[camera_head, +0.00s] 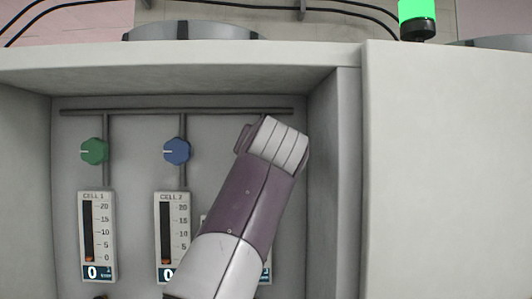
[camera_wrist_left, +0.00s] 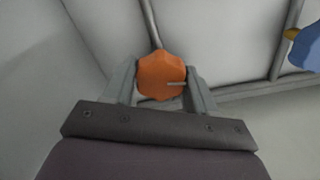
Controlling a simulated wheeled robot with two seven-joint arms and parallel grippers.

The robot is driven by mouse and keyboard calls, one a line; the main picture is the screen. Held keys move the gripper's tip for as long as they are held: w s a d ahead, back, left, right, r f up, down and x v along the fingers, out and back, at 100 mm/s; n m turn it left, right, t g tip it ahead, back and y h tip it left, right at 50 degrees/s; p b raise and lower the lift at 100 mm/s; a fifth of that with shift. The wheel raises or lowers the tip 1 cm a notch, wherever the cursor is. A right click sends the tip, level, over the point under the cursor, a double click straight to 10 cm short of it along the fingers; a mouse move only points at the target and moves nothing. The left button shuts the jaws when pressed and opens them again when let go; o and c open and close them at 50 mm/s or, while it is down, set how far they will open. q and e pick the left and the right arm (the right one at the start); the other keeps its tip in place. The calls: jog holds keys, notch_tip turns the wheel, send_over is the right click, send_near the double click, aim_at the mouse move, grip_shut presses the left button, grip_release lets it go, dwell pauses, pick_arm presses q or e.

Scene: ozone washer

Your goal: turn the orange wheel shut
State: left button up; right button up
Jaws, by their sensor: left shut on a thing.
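The orange wheel (camera_wrist_left: 161,76) shows in the left wrist view, on a grey pipe, with a pale mark on its face pointing right. My left gripper (camera_wrist_left: 162,70) is shut on it, one finger on each side of its rim. In the head view my left arm's wrist covers the orange wheel and the gripper, so neither shows there. The gauge below is mostly hidden by my arm. My right gripper is in neither view.
A green wheel (camera_head: 94,151) and a blue wheel (camera_head: 177,152) sit to the left on their own pipes, above the gauges of cell 1 (camera_head: 97,237) and cell 2 (camera_head: 173,238). The recess's right wall (camera_head: 335,180) is close to my wrist. A green lamp (camera_head: 417,14) is lit above.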

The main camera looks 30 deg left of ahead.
pick_arm(q)
jog(key=n, duration=0.4)
jog(key=shift+n, duration=0.4)
jog(key=shift+w+f, duration=0.1)
dwell(0.3)
jog(key=o, duration=1)
jog(key=shift+o, duration=0.3)
jog(key=shift+w+a, duration=0.15)
jog(key=shift+a, duration=0.05)
jog(key=shift+f, duration=0.1)
